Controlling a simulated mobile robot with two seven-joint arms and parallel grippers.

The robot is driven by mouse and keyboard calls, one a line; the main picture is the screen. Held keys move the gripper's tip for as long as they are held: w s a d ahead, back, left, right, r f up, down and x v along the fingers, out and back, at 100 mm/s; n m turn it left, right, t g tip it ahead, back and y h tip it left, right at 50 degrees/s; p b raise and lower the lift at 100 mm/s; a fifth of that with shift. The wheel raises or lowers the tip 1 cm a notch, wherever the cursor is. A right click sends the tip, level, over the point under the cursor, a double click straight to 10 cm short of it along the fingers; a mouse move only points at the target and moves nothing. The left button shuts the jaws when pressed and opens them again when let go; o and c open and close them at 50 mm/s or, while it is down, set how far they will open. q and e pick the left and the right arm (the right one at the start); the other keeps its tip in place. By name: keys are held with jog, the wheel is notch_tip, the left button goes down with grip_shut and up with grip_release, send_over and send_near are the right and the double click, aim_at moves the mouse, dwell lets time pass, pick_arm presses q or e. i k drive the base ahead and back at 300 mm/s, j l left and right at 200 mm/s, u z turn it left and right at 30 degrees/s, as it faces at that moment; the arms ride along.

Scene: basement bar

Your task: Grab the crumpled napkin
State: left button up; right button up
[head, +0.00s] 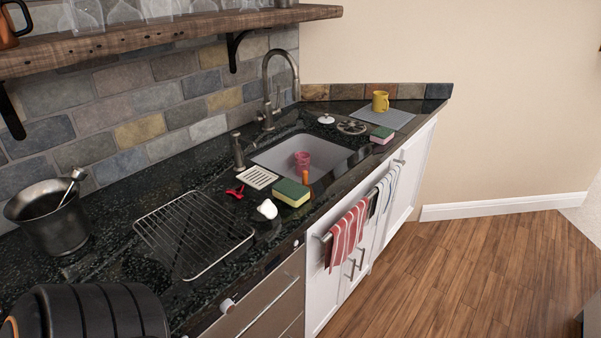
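A small crumpled white thing (267,209), which looks like the napkin, lies on the black stone counter (218,187) in the head view. It is near the counter's front edge, just left of a green and yellow sponge (292,193) and right of a wire rack (195,233). Nothing covers it. Neither of my grippers shows in this view.
A red-handled item (235,191) and a cream slotted dish (257,177) lie behind the napkin. The sink (283,165) holds a pink cup (302,162). A metal bucket (52,217) stands at left. Striped towels (348,233) hang in front. The wooden floor (470,270) at right is clear.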

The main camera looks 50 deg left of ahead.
aim_at(269, 209)
jog(key=i, duration=1.4)
jog(key=i+u, duration=0.4)
jog(key=i+l+u, duration=0.2)
jog(key=u, duration=0.2)
jog(key=i+u, duration=0.15)
jog(key=u, duration=2.9)
